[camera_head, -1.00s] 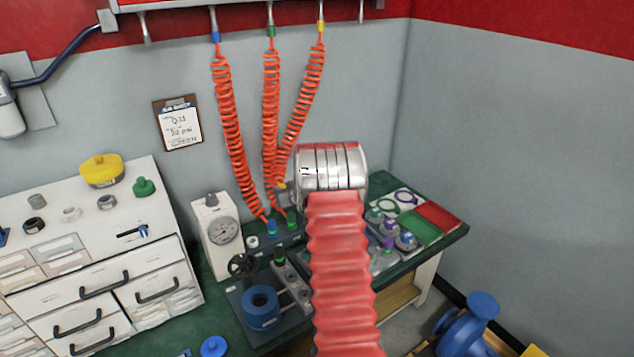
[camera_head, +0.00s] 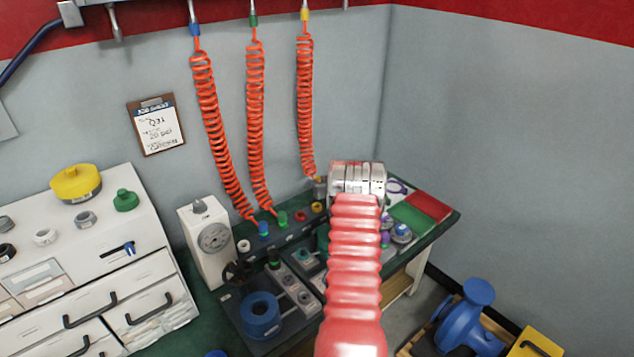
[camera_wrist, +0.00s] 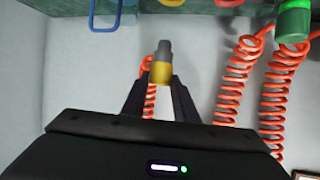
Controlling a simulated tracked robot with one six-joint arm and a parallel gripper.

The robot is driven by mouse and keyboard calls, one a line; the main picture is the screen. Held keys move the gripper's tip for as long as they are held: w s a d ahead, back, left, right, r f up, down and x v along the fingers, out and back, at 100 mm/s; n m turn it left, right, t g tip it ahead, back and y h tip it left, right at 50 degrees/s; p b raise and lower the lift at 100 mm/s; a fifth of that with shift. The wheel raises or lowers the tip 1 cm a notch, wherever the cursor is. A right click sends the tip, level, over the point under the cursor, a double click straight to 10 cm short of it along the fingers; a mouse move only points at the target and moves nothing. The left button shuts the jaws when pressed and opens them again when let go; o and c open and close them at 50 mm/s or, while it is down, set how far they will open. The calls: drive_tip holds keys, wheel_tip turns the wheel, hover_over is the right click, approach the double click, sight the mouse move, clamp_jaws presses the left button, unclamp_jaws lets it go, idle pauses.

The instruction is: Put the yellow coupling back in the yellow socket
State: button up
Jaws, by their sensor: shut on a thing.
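The yellow coupling (camera_wrist: 160,73) is a yellow band with a grey tip. My gripper (camera_wrist: 159,82) is shut on it in the wrist view, with one dark finger on each side. Its tip points to the top of that view, apart from the socket row. In the head view the coupling (camera_head: 318,180) shows just left of my wrist, at the lower end of the yellow-marked hose (camera_head: 305,110). The yellow socket (camera_head: 317,207) is a yellow ring at the right end of the socket row, just below the coupling. My fingers are hidden in the head view.
The blue coupling (camera_head: 263,229) and green coupling (camera_head: 282,218) sit in the row with coiled orange hoses attached. A red socket (camera_head: 300,215) lies between green and yellow.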

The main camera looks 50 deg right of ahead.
drive_tip(key=shift+f, duration=2.65)
drive_tip(key=shift+f, duration=1.4)
idle(0.4)
drive_tip(key=o, duration=1.2)
drive_tip(key=shift+c, duration=0.2)
drive_tip(key=shift+f, duration=0.1)
drive_tip(key=shift+s+a, duration=0.1)
drive_tip(key=shift+s, duration=0.1)
drive_tip(key=v, duration=1.3)
drive_tip(key=shift+s, duration=0.2)
drive_tip(key=shift+r, duration=0.2)
